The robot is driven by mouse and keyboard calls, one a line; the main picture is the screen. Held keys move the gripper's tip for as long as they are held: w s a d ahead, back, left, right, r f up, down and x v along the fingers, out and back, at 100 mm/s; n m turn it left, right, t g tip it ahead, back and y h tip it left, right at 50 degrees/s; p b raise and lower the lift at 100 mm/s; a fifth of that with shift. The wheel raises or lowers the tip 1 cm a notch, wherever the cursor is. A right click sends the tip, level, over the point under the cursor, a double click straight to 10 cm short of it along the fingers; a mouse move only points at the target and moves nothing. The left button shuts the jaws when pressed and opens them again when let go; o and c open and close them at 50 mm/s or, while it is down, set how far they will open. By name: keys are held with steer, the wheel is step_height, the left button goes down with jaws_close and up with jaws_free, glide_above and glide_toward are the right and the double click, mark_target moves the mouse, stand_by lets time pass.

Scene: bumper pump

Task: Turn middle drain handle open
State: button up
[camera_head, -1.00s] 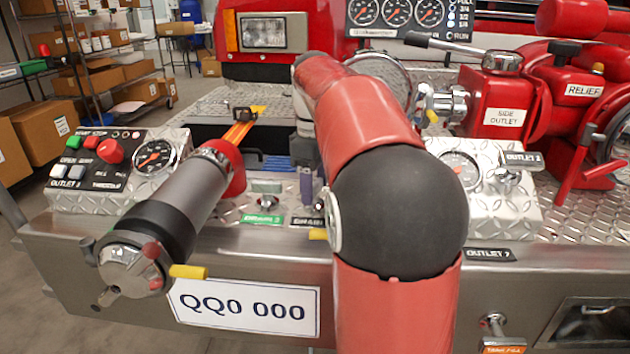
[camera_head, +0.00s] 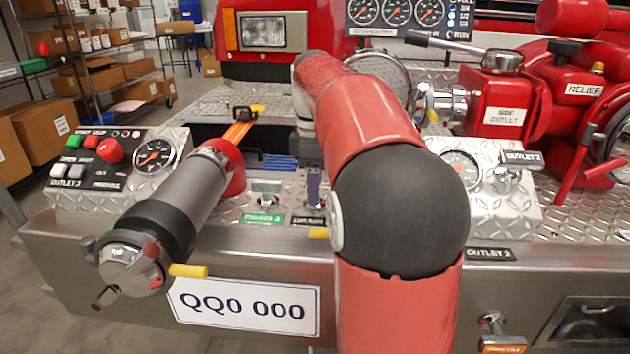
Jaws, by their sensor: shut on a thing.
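The middle drain handle (camera_head: 313,186) is a small purple-grey lever standing upright on the diamond-plate ledge, above a black label. My gripper (camera_head: 311,164) comes down from behind my red arm and is shut on the top of this handle. The fingertips are small and partly hidden, so the exact grip is hard to see. My forearm and black elbow hide the ledge to the right.
A control box (camera_head: 110,160) with buttons and a gauge is at the far left. A gauge panel (camera_head: 475,185) and red side outlet (camera_head: 495,100) lie right of my arm.

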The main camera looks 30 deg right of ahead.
steer(key=o, duration=1)
steer(key=shift+r, duration=0.1)
step_height(320, 180, up, 7)
steer(key=shift+f, duration=0.1)
steer(key=shift+r, duration=0.45)
